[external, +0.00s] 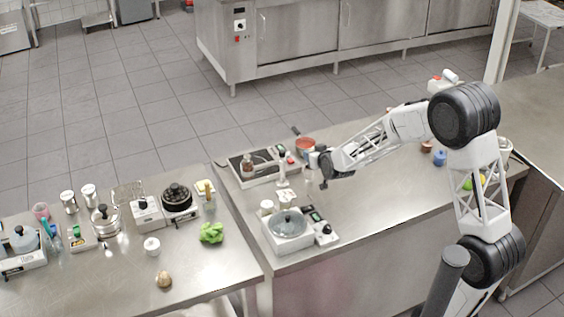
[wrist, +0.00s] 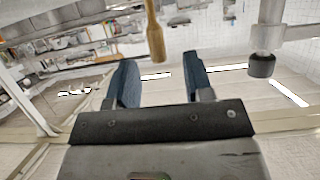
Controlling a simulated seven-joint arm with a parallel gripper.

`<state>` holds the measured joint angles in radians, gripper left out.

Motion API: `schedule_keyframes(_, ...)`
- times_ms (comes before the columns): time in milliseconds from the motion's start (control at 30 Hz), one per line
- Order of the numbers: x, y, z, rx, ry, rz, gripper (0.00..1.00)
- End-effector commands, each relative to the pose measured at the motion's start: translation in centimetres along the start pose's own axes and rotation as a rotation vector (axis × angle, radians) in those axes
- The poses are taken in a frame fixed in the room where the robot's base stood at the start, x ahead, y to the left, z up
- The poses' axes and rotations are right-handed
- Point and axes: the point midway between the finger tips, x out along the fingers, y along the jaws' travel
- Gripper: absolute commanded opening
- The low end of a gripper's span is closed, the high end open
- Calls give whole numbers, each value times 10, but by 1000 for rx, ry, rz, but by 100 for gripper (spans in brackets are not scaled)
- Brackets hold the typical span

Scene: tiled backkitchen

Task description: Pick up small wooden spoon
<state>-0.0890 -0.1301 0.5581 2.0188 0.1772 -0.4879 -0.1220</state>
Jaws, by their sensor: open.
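In the wrist view, a light-brown wooden piece with a rounded end (wrist: 154,32), likely part of the small wooden spoon, comes in from the top edge. It lines up between the two blue fingers of my gripper (wrist: 160,62), which are apart with nothing held. Whether it touches a finger cannot be told; the rest of it is out of frame. In the external view, my gripper (external: 318,166) is above the middle steel table (external: 385,195), close to small white items and a hotplate. I cannot make out the spoon there for certain.
A white device with a grey bowl (external: 288,226) stands in front of my gripper. A hotplate (external: 242,172) and a red pot (external: 306,146) are behind and left. The left table (external: 205,275) holds several utensils. The table right of my gripper is mostly clear.

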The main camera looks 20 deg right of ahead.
Motion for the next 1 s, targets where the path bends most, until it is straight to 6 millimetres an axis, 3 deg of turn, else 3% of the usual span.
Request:
schedule_keyframes(467,4,0,0,0,0,0,47)
schedule_keyframes(1000,45,2,1,-1,1,0,47)
